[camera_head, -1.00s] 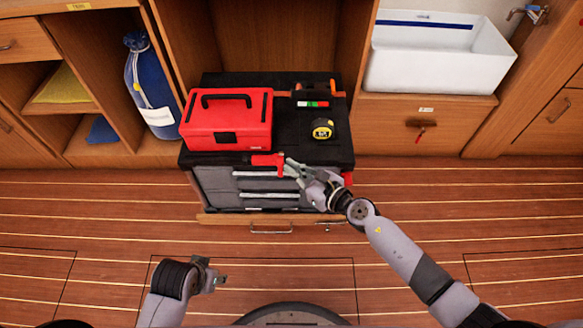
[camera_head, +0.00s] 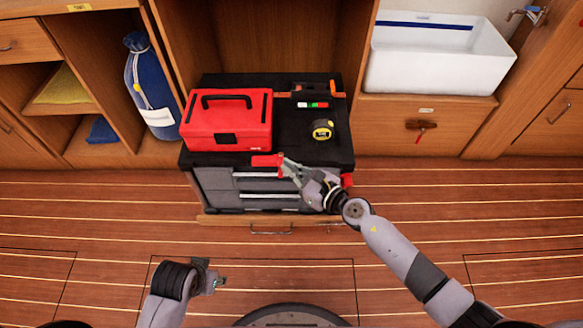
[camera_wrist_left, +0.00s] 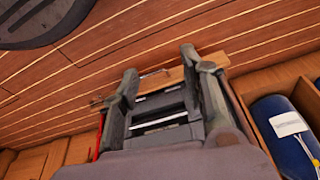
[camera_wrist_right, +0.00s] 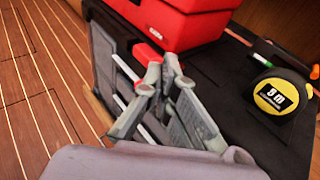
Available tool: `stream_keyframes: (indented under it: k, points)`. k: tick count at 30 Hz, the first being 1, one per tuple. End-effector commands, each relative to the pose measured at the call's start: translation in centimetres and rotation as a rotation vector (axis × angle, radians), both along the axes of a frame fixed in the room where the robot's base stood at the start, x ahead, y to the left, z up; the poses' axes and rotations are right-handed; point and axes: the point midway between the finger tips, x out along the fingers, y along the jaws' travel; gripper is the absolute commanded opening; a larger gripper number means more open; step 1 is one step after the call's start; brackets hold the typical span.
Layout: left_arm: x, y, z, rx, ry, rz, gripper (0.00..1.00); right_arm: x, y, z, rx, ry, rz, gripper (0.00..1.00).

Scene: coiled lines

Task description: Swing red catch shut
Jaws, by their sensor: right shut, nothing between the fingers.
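A red catch (camera_head: 266,160) sits at the top front edge of the dark tool chest (camera_head: 222,195), below the red toolbox. It also shows in the right wrist view (camera_wrist_right: 147,55). My right gripper (camera_head: 284,164) is shut and empty, with its fingertips at the right end of the catch; I cannot tell whether they touch it. Another red part (camera_head: 347,180) shows at the chest's right front corner, partly behind my right wrist. My left gripper (camera_head: 216,277) is low and far from the chest; its fingers are apart in the left wrist view (camera_wrist_left: 160,66).
The red toolbox (camera_head: 228,125) and a yellow tape measure (camera_head: 322,130) stand on the chest top, with a level (camera_head: 312,91) behind. A blue bag (camera_head: 150,90) is at left, a white sink (camera_head: 438,55) at right. The wooden floor in front is clear.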

Motion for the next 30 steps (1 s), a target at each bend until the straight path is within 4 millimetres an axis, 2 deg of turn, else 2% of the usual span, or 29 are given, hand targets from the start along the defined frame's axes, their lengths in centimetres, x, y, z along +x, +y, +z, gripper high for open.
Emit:
stream_keyframes:
  k: [18,30]
  points:
    - [0.2,-0.1,-0.6,-0.002,-0.004,-0.004,0.40,-0.1,0.4,0.0,0.001,-0.001,-0.005,0.00]
    - [-0.1,-0.1,-2.1,0.001,0.009,-0.005,0.40,-0.1,0.7,0.1,0.003,-0.001,-0.024,0.00]
